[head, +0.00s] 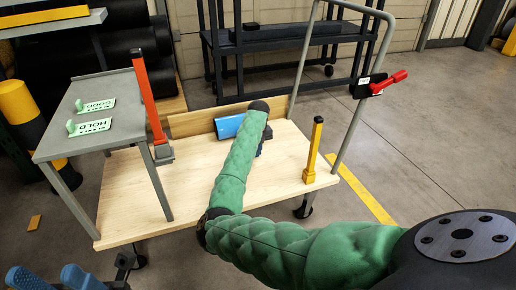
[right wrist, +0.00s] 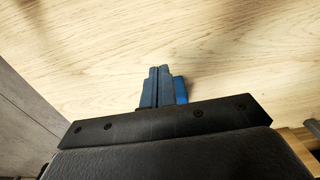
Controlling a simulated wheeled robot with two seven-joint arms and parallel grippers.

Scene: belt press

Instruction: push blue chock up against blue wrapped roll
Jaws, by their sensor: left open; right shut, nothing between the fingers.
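The blue wrapped roll (head: 228,126) lies at the back of the wooden cart deck, in front of a low board, its right part hidden by my right arm. My right gripper (right wrist: 158,70) is shut and empty, pointing down close to the deck. In the right wrist view a brighter blue piece, seemingly the blue chock (right wrist: 181,90), shows just right of the fingers, mostly hidden; I cannot tell whether they touch. In the head view my arm covers most of that spot, with only a dark blue bit beside it. My left gripper (head: 55,279) is open and empty at the bottom left.
The wooden deck (head: 150,200) is clear in front. A grey side table (head: 95,95) with GOOD and HOLD plates stands at its left. A red post (head: 150,95) and a yellow post (head: 314,150) rise from the deck. A red clamp (head: 385,84) sits on the grey rail.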

